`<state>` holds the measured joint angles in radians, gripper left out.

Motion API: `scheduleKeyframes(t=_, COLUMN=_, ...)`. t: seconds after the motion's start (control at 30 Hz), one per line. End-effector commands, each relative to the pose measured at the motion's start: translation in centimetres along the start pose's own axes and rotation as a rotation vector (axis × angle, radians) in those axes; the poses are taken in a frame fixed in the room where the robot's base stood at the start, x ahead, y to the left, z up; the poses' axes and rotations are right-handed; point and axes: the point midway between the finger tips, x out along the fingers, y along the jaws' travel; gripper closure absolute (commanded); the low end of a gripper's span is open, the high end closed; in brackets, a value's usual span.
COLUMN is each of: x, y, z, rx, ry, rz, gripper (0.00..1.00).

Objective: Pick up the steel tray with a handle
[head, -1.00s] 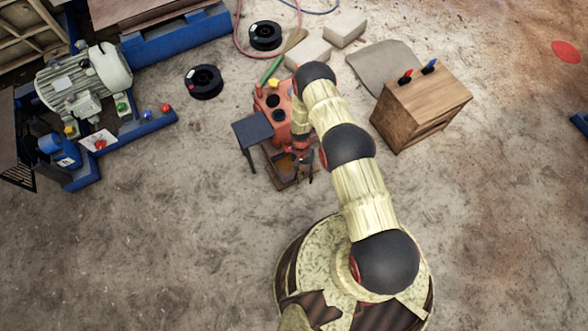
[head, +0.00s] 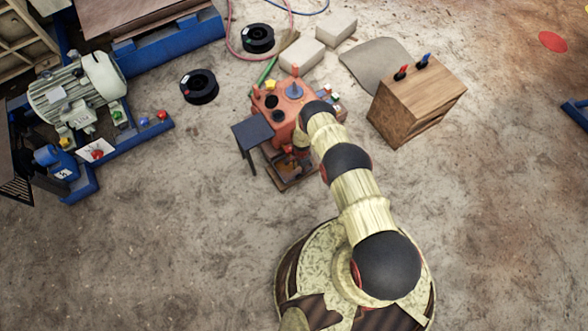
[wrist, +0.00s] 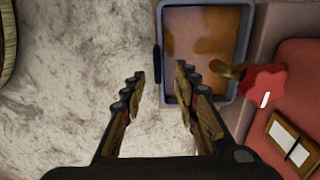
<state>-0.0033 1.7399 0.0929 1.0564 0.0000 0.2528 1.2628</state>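The steel tray has a grey rim (wrist: 246,50) and a brown, stained inside in the wrist view. Its short dark handle (wrist: 157,65) sticks up along the tray's left side. My gripper (wrist: 161,73) is open and empty, with one finger on each side of the handle in the picture. I cannot tell whether the fingertips are down at its height. In the head view the tray (head: 289,182) lies low at the front of the red crusher, partly hidden by my arm, and my gripper is hard to make out there.
The red crusher body (wrist: 300,75) stands right of the tray, with a red star knob (wrist: 264,86) near the right finger. A dark small table (head: 252,131) stands left of the crusher. A wooden cabinet (head: 420,95) is at right. Floor in front is clear.

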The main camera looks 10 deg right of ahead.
Motion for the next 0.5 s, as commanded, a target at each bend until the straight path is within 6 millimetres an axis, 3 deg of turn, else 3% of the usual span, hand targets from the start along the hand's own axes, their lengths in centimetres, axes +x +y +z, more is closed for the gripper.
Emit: scheduleKeyframes(t=0.5, x=5.9, y=0.5, z=-0.1, rx=-0.002, ry=0.001, rz=-0.001, gripper=0.7)
